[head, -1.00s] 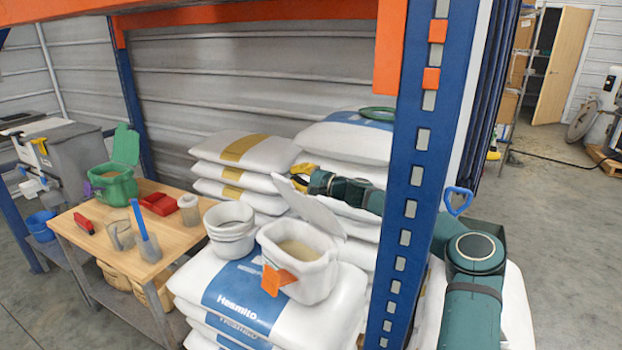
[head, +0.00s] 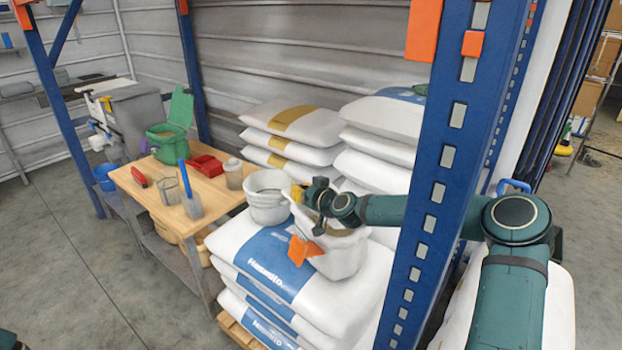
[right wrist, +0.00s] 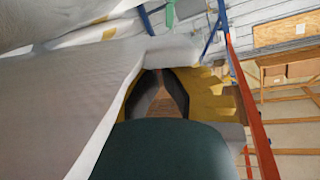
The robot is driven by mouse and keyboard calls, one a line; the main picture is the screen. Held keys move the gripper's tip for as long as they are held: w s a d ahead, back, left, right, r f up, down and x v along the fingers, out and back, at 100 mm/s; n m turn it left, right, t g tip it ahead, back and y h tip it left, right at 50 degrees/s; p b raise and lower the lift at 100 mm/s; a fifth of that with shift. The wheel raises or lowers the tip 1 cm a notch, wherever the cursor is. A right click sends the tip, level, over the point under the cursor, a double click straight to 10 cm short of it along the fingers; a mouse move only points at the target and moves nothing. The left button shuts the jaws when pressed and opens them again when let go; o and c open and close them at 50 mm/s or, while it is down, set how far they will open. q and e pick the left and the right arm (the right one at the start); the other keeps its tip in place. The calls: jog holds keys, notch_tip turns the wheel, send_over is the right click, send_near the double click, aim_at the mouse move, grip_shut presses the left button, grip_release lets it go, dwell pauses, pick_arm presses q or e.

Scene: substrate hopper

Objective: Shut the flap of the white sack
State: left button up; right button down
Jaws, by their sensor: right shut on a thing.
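The white sack (head: 345,258) stands upright with its top open, on a stack of printed white bags, and an orange tag hangs on its front. Its pale flap (head: 303,218) is tilted up over the mouth, not lying flat. My right gripper (head: 298,193) is shut on the flap near its upper edge, and the wrist partly hides the mouth. In the right wrist view the flap (right wrist: 70,100) fills the left side, beside the yellow-tipped fingers (right wrist: 160,92). My left gripper does not show.
A blue rack post (head: 440,170) stands close in front of my right arm. A white bucket (head: 268,205) is beside the sack. The wooden table (head: 150,195) at left holds a green container (head: 165,145), a red tray (head: 203,165) and cups. More bags (head: 385,140) are stacked behind.

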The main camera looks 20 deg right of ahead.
jog(key=shift+a+f, duration=0.2)
jog(key=shift+f, duration=0.35)
jog(key=shift+a+f, duration=0.2)
jog(key=shift+f, duration=0.3)
jog(key=shift+s, duration=0.1)
jog(key=v, duration=0.7)
jog(key=shift+s, duration=0.25)
jog(key=shift+d, duration=0.1)
